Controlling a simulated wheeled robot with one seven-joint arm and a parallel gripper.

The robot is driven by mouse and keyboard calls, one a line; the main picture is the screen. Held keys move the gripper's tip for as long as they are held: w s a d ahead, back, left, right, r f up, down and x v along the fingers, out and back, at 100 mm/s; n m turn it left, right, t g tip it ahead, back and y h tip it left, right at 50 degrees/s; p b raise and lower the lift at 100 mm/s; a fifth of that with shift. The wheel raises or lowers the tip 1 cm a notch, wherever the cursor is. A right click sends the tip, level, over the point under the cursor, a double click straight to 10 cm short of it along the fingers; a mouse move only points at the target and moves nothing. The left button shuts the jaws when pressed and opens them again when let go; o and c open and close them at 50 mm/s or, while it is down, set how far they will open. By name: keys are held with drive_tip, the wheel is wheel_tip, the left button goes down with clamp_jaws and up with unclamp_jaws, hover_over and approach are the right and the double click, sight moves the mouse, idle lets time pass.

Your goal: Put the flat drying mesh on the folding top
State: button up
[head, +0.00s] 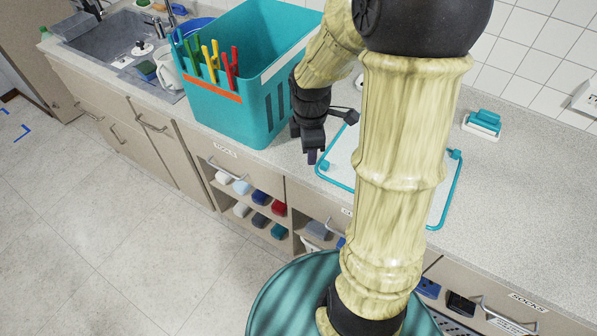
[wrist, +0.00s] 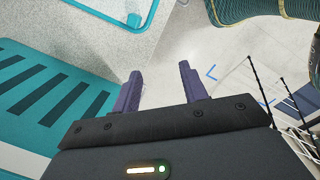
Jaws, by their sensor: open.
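The flat drying mesh (head: 343,160) is a white panel in a teal tube frame, lying flat on the counter. My arm hides its middle in the head view. A bit of its teal frame (wrist: 137,24) shows at the top of the wrist view. My gripper (head: 313,157) is open and empty, just beyond the mesh's left end, between it and the teal basket. In the wrist view, my gripper (wrist: 160,84) has its fingers apart with the counter edge and floor beyond them. I cannot identify the folding top in either view.
A teal basket (head: 225,112) with coloured pegs stands close left of my gripper; its slatted side (wrist: 45,92) fills the wrist view's left. A sink (head: 105,42) lies far left. A small teal-and-white brush (head: 484,122) sits behind the mesh.

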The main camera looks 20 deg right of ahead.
drive_tip(key=s+a+m+t, duration=0.1)
drive_tip(key=s+a+m, duration=0.5)
drive_tip(key=m, duration=0.9)
drive_tip(key=shift+s+r+t+y, duration=0.3)
drive_tip(key=shift+s+r, duration=0.15)
drive_tip(key=shift+s, duration=0.3)
drive_tip(key=shift+c, duration=0.7)
